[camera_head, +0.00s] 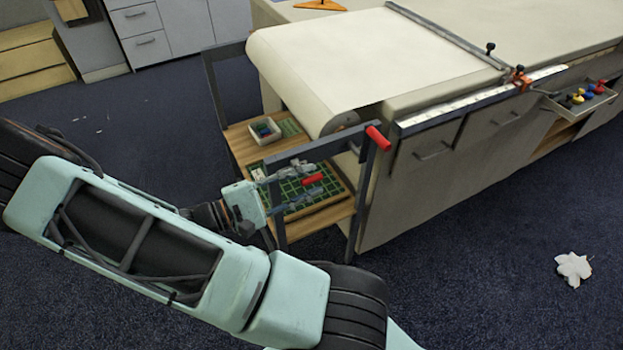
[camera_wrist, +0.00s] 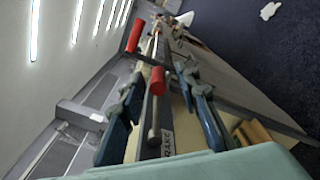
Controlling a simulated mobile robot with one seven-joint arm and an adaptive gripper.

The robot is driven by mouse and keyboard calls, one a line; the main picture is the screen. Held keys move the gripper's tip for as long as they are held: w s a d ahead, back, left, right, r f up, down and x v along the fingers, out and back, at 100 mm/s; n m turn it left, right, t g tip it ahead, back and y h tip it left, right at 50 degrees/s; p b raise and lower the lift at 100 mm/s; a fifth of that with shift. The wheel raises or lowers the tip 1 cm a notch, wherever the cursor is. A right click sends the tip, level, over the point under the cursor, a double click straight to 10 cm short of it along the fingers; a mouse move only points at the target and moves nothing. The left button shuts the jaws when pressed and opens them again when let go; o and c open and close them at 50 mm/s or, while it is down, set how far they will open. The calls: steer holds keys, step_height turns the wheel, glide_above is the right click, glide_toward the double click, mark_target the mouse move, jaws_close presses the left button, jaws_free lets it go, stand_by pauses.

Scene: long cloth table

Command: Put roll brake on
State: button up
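A short brake lever with a red grip (camera_wrist: 157,82) stands out from a dark bar marked with a partly hidden label, "RAKE", in the wrist view. In the head view the red grip (camera_head: 313,180) shows beside the roll stand. My gripper (camera_head: 306,186) is open, with its blue-grey fingers on either side of the lever. In the wrist view my gripper (camera_wrist: 161,72) shows gaps between both fingers and the red grip. The roll (camera_head: 340,122) of pale cloth hangs at the table's near end, its sheet spread over the top.
A second red handle (camera_head: 378,138) sits on the stand's top corner, close beyond my fingers. Below is a wooden shelf (camera_head: 325,215) with a green grid mat and a small tray (camera_head: 264,131). A rail with a ruler (camera_head: 470,101) runs along the table edge.

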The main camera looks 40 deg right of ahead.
steer(key=v, duration=1)
steer(key=shift+a, duration=0.3)
